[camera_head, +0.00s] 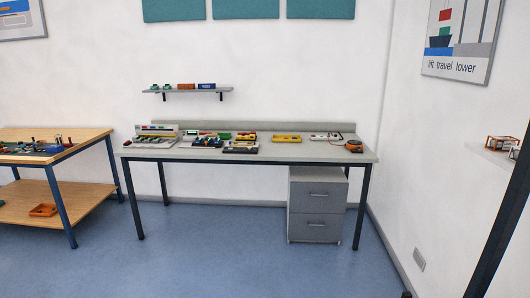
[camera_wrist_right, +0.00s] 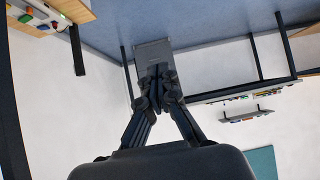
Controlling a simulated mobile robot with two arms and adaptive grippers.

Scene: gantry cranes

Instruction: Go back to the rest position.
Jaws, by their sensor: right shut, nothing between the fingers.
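My right gripper (camera_wrist_right: 158,75) shows in the right wrist view, its dark fingers together with nothing between them. It is in free air, with the grey drawer cabinet (camera_wrist_right: 152,52) in the background behind its tips. The wrist view is turned over, with the floor at the top. In the head view neither gripper shows. My left gripper is in no view.
A grey table (camera_head: 265,154) with several small models stands by the back wall, the drawer cabinet (camera_head: 317,207) under it. A wooden workbench (camera_head: 95,135) is at the left. A dark slanted bar (camera_head: 505,225) crosses the lower right. The blue floor (camera_head: 220,255) in front is clear.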

